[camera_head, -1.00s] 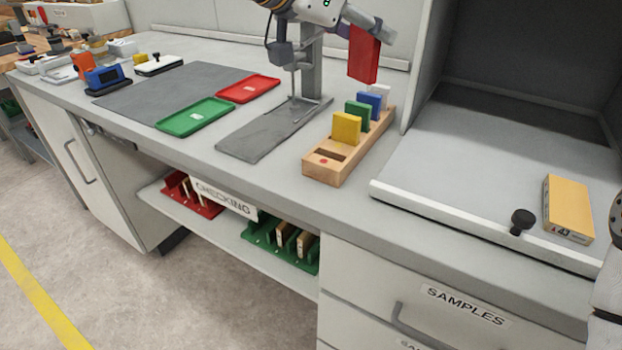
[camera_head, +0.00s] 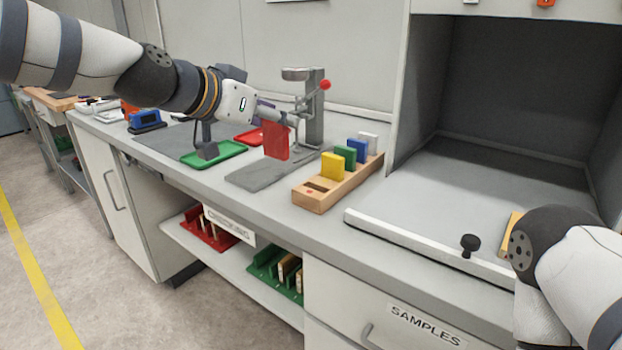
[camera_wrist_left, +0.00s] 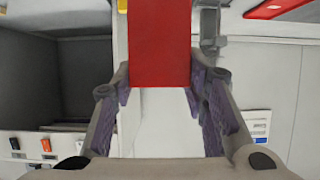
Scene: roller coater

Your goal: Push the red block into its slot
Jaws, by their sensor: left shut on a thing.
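The red block (camera_head: 276,141) hangs upright from my left gripper (camera_head: 284,118), which is shut on its upper part. In the left wrist view the red block (camera_wrist_left: 160,45) sits between the two fingers of the left gripper (camera_wrist_left: 158,82). The wooden rack (camera_head: 346,189) stands on the bench to the right of the block and apart from it. Its near end has an empty slot (camera_head: 319,186) and a red dot. Behind that slot stand a yellow block (camera_head: 332,166), a green block (camera_head: 345,158), a blue block (camera_head: 357,150) and a white block (camera_head: 368,142). My right gripper is out of view.
A press-like stand (camera_head: 313,110) with a red knob rises just behind the held block. A green tray (camera_head: 230,158) lies left of it on the bench. The booth (camera_head: 500,150) with a raised front lip is right of the rack. My right arm shows at lower right.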

